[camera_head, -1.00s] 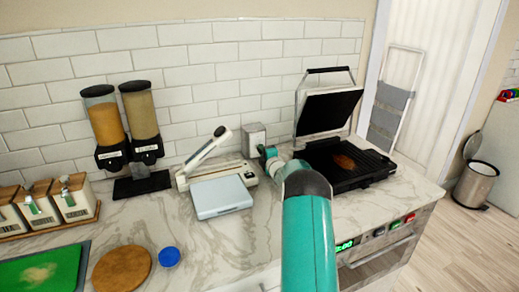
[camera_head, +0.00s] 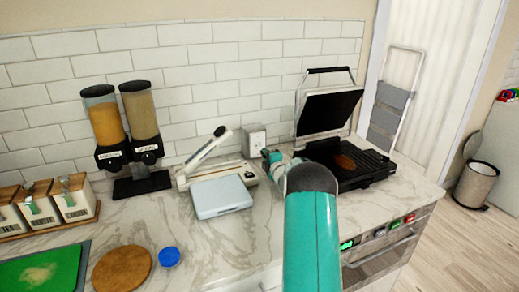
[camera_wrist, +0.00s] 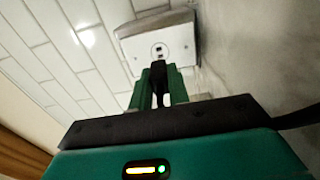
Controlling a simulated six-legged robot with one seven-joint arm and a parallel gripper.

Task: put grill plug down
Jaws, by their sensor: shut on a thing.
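The grill (camera_head: 345,165) stands open on the counter at the right, its lid (camera_head: 328,112) raised and a brown piece of food on its lower plate. My gripper (camera_wrist: 159,88) is shut on the black grill plug (camera_wrist: 158,72) in the wrist view. The plug is held between the green fingers, in front of the wall socket (camera_wrist: 158,42). The socket's holes show free above the plug, so the plug looks apart from it. In the head view the gripper (camera_head: 268,156) is small and partly hidden by my arm, just below the socket box (camera_head: 255,138).
A pale blue-lidded appliance (camera_head: 220,196) with a raised white lever stands left of my gripper. Two dispensers (camera_head: 128,135), a wooden board (camera_head: 122,269) and a blue lid (camera_head: 169,257) are farther left. Bare marble counter (camera_head: 240,240) lies in front.

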